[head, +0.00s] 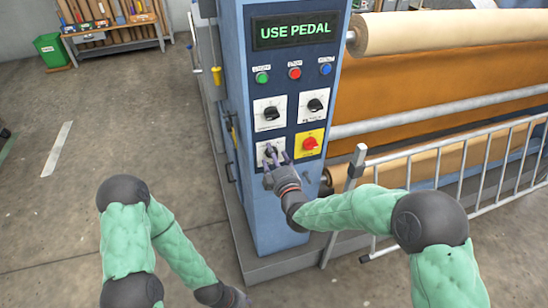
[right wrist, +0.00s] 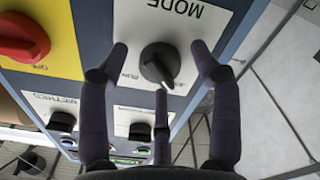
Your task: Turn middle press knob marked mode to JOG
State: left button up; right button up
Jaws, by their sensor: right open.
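The MODE knob (right wrist: 160,65) is a dark round knob with a ridge on a white plate; the MODE lettering appears upside down in the right wrist view. The ridge slants toward the lower right there. One small label beside it looks like RUN; I cannot read JOG. In the head view the white plate (head: 262,148) is at the panel's lower left, mostly behind my right gripper (head: 277,160). My right gripper is open, its fingers spread around the knob with visible gaps. My left gripper (head: 236,298) is low at the bottom edge, its fingers hardly visible.
A red knob on a yellow plate (head: 310,143) is right of the MODE knob. Two black knobs (head: 270,113) (head: 315,105) and coloured buttons are above, under the USE PEDAL display (head: 295,31). A metal barrier (head: 450,165) stands at right. Floor at left is clear.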

jog(key=v, duration=1.2)
dwell(0.3)
jog(key=s+d+f+m+g+h, duration=0.1)
jog(key=s+f+m+g, duration=0.15)
jog(key=f, duration=0.45)
jog(key=s+d+f+m+g+p, duration=0.1)
jog(key=d+f+m+g, duration=0.15)
jog(key=f, duration=0.45)
jog(key=s+d+f+m+g+h, duration=0.1)
jog(key=f+m+g, duration=0.15)
jog(key=f, duration=0.45)
jog(key=s+f+m+g, duration=0.4)
jog(key=s+f, duration=0.2)
jog(key=s, duration=0.3)
jog(key=s+d+f+m+g+p, duration=0.1)
jog(key=s+f+m+g, duration=0.2)
jog(key=s+f+g, duration=0.2)
jog(key=s+f, duration=0.2)
jog(key=s, duration=0.2)
jog(key=shift+d+f+m+p, duration=0.25)
jog(key=shift+d+m+p, duration=0.05)
jog(key=shift+d+m, duration=0.05)
